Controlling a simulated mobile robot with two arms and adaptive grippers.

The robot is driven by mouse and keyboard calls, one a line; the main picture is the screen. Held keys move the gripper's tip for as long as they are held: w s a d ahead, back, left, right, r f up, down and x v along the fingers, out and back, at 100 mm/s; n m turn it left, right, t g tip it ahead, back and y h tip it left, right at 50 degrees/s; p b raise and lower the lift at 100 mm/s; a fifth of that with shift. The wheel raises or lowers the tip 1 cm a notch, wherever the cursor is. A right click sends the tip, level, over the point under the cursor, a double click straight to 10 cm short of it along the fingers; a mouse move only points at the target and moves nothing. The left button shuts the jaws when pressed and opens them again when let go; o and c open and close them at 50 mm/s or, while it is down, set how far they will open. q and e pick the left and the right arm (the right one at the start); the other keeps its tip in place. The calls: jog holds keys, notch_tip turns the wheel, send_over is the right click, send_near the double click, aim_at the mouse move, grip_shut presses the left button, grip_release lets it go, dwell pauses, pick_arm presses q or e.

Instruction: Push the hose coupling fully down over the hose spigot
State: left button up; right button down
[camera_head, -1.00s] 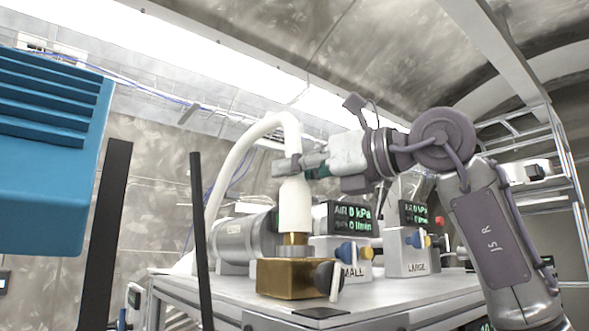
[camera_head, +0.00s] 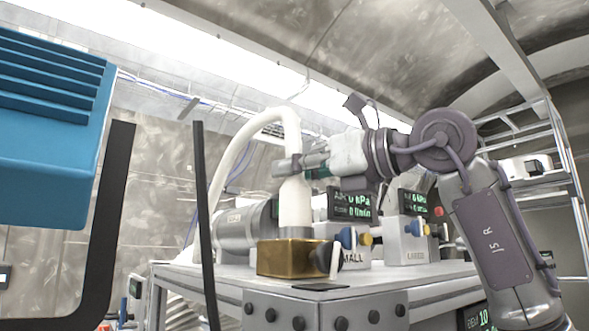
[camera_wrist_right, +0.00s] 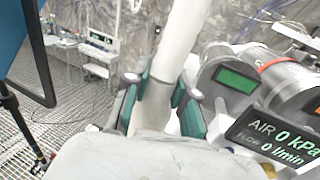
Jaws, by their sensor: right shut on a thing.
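The white hose coupling (camera_head: 295,206) stands upright over the brass valve block (camera_head: 282,262). The spigot itself is hidden. My right gripper (camera_head: 288,168) is shut on the coupling near its top, coming from the right. The right wrist view shows its green-edged fingers (camera_wrist_right: 156,100) on both sides of the white coupling (camera_wrist_right: 151,112). My left gripper is out of view.
The white hose (camera_head: 234,150) arches from the coupling down to the left. A black-handled valve lever (camera_head: 326,256) sits at the block's right. Pressure units with displays (camera_head: 350,204) stand behind on the bench (camera_head: 213,270). A blue box (camera_head: 50,150) and black bars fill the left.

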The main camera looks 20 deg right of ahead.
jog(key=shift+f+b, duration=0.35)
jog(key=shift+f, duration=0.15)
jog(key=c, duration=0.9)
grip_release()
jog(key=shift+r, duration=0.1)
jog(key=shift+o, duration=0.2)
jog(key=v, duration=1.2)
